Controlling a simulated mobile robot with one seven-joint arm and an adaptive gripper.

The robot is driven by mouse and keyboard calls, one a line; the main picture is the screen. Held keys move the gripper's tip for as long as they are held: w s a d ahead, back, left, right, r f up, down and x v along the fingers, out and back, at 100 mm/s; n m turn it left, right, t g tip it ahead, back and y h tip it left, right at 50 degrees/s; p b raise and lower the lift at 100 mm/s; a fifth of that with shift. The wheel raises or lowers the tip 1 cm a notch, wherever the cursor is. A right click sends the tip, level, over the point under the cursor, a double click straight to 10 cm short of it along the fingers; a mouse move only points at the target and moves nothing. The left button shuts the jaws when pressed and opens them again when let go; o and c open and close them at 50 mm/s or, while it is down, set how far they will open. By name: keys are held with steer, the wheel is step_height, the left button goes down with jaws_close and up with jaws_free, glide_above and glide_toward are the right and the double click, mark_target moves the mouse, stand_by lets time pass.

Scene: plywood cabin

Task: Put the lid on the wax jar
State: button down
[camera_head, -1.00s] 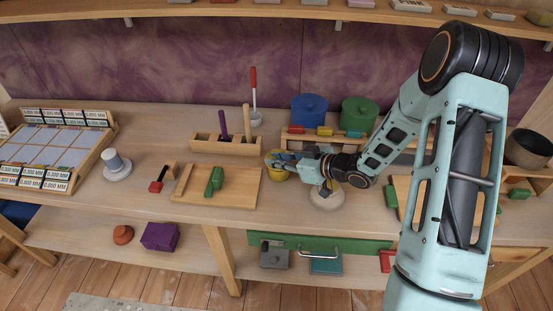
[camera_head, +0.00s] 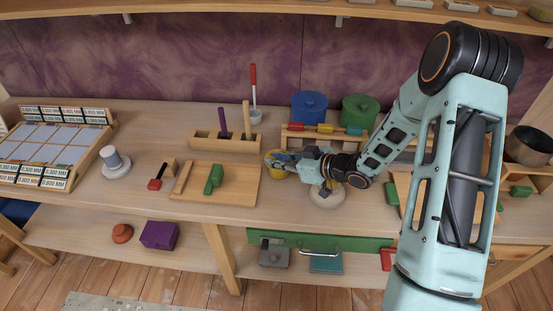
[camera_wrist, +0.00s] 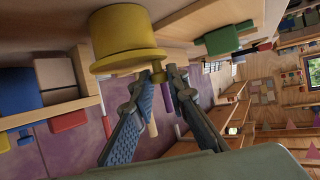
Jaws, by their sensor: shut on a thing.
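The yellow wax jar (camera_head: 277,177) stands on the bench to the right of the wooden board, largely hidden by my gripper (camera_head: 280,161) in the head view. In the wrist view the yellow jar body (camera_wrist: 118,28) shows upside down at the top. Its wider yellow lid (camera_wrist: 128,60) lies against the jar's mouth, roughly in line with it. I cannot tell whether it is fully seated. My gripper (camera_wrist: 160,80) is shut on the small knob of the lid, with the fingers reaching in from the side.
A tool rack (camera_head: 225,143) stands behind. Blue (camera_head: 309,109) and green (camera_head: 360,112) lidded pots stand at the back. A pale round object (camera_head: 327,198) sits under my wrist.

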steer(key=c, duration=1.8)
jaws_free()
steer(key=v, duration=1.2)
steer(key=shift+f, duration=0.1)
